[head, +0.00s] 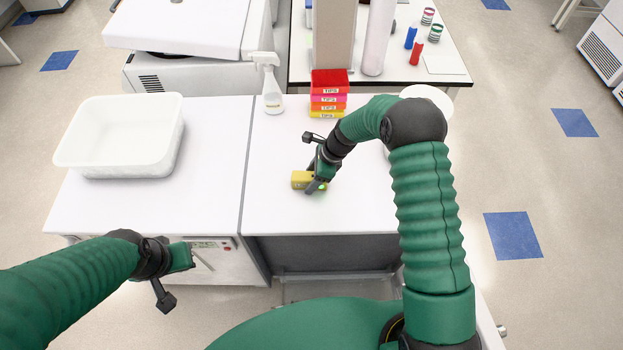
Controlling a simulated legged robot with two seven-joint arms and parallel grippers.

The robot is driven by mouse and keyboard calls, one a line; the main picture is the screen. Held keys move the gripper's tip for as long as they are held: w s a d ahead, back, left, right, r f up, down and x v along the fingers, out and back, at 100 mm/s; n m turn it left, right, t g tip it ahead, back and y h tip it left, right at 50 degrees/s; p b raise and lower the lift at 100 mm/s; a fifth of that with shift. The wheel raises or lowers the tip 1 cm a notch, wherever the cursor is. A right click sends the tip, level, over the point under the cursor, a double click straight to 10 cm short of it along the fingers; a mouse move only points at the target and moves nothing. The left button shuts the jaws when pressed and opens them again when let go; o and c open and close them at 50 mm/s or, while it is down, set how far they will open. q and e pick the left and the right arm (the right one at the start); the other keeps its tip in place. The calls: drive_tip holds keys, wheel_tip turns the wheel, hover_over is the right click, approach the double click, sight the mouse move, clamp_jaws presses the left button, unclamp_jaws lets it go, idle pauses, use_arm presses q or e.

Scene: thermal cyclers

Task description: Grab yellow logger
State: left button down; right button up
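The yellow logger (301,179) is a small yellow block on the white bench top, right of the seam between the two bench sections. My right gripper (314,187) reaches down to it from the upper right. Its fingers are at the logger's right end and partly cover it. I cannot tell whether they are closed on it or only beside it. My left gripper (178,276) is in front of the bench at lower left, away from the logger, with its fingers spread and nothing between them.
A white tub (120,135) stands on the left bench section. A spray bottle (271,84) and stacked coloured bins (328,95) stand behind the logger. A large white machine (190,45) is at the back left. The bench top around the logger is clear.

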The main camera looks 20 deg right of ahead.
drive_tip(key=shift+a+r, duration=0.2)
drive_tip(key=shift+a, duration=0.3)
drive_tip(key=c, duration=0.9)
drive_tip(key=shift+c, duration=1.3)
drive_tip(key=shift+d, duration=0.1)
clamp_jaws()
